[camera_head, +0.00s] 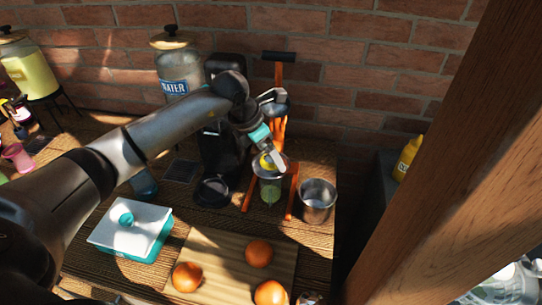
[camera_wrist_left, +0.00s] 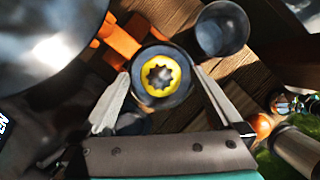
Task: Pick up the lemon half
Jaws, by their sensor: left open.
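The lemon half (camera_wrist_left: 160,76) shows in the left wrist view as a yellow ring with a dark, star-shaped middle. It sits in the round metal cup of the orange-framed juicer (camera_head: 284,200). In the head view a bit of the lemon half's yellow (camera_head: 266,162) shows beside my gripper. My left gripper (camera_wrist_left: 160,88) is open, with one finger on each side of the lemon half; I cannot tell whether they touch it. In the head view my left gripper (camera_head: 273,160) is at the top of the juicer's cup. My right gripper is not in view.
A metal cup (camera_head: 318,197) stands right of the juicer. A black coffee machine (camera_head: 216,150) stands close on the left. In front are a cutting board (camera_head: 222,258) with several oranges and a white-lidded box (camera_head: 131,229). A wooden post (camera_head: 440,150) blocks the right side.

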